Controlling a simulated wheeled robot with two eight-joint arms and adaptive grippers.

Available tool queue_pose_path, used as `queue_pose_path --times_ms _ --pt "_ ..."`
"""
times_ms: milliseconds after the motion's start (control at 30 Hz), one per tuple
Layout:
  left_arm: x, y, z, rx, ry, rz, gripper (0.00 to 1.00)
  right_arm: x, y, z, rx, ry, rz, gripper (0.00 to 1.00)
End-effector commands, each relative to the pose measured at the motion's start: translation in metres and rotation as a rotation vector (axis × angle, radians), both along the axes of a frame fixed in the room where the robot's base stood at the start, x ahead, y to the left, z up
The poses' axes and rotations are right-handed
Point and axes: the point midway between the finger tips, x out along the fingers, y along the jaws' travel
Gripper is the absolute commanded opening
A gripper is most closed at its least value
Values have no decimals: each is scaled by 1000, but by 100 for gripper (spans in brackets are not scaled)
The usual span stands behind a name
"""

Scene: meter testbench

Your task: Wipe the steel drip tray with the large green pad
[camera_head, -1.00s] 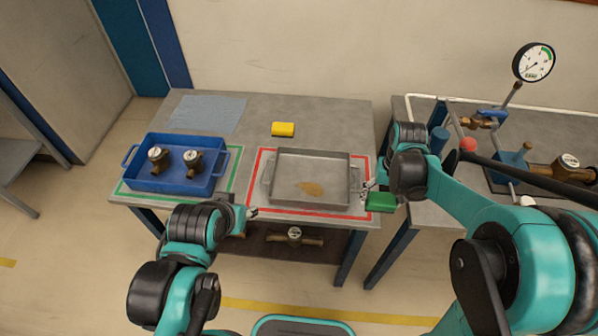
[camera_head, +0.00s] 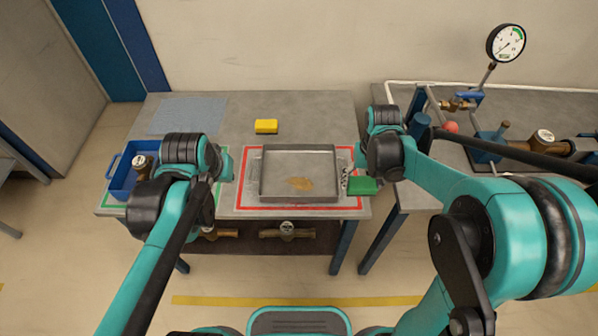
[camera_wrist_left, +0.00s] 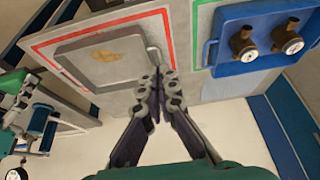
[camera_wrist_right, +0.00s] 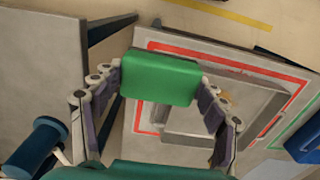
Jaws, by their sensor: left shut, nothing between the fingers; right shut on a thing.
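The steel drip tray (camera_head: 270,172) lies inside the red outline on the table, with a brown stain (camera_head: 301,184) on its floor. The large green pad (camera_head: 362,187) is beside the tray's right end. My right gripper (camera_head: 348,180) is shut on the pad, which shows clearly between the fingers in the right wrist view (camera_wrist_right: 160,80). My left gripper (camera_wrist_left: 155,88) is shut and empty, its tips by the tray's handle in the left wrist view. In the head view, its fingers are mostly hidden behind my left wrist.
A blue crate (camera_head: 119,180) with brass meters stands at the left in a green outline, partly behind my left arm. A yellow sponge (camera_head: 266,126) and a blue-grey mat (camera_head: 188,115) lie at the back. A gauge bench (camera_head: 425,197) stands at the right.

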Motion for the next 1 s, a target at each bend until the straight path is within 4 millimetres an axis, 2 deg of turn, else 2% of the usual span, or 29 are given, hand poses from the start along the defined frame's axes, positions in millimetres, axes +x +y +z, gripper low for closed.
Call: queue_pose_path --times_ms 33,267,467,600,800,1000 --pt "14 -1 3 0 25 0 0 0 0 4 0 0 0 49" --pt "69 -4 -7 -1 147 -1 0 0 0 14 0 0 0 49" --pt "115 -8 -33 0 254 -1 0 0 0 22 0 0 0 49" --pt "143 -11 -59 1 326 -1 0 0 0 28 0 0 0 49" --pt "168 -14 -95 3 405 0 0 0 0 34 0 0 0 49" --pt "177 -15 -114 4 441 0 0 0 0 35 0 0 0 49"
